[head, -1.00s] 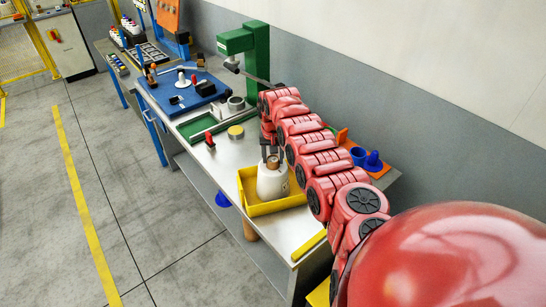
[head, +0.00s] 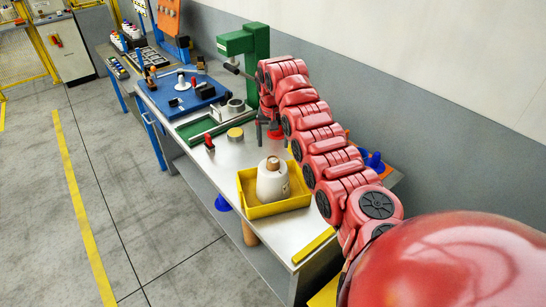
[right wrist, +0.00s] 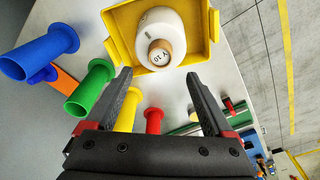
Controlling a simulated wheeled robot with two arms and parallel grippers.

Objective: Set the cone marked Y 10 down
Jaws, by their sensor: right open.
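The white cone (head: 270,182) stands upright in the yellow tray (head: 259,211) on the workbench. In the right wrist view the cone (right wrist: 172,22) shows its brown top, marked Y 10, inside the yellow tray (right wrist: 118,22). My right gripper (head: 270,128) is beyond the cone and higher than it, apart from it. In the right wrist view my right gripper (right wrist: 160,78) has its two dark fingers spread with nothing between them. My left gripper is not in view.
Blue (right wrist: 42,54), green (right wrist: 91,88), yellow (right wrist: 128,112) and red (right wrist: 154,120) pieces stand near the gripper. A green press (head: 243,50) and a blue board (head: 184,97) are farther along the bench. A yellow bar (head: 314,246) lies at the near end.

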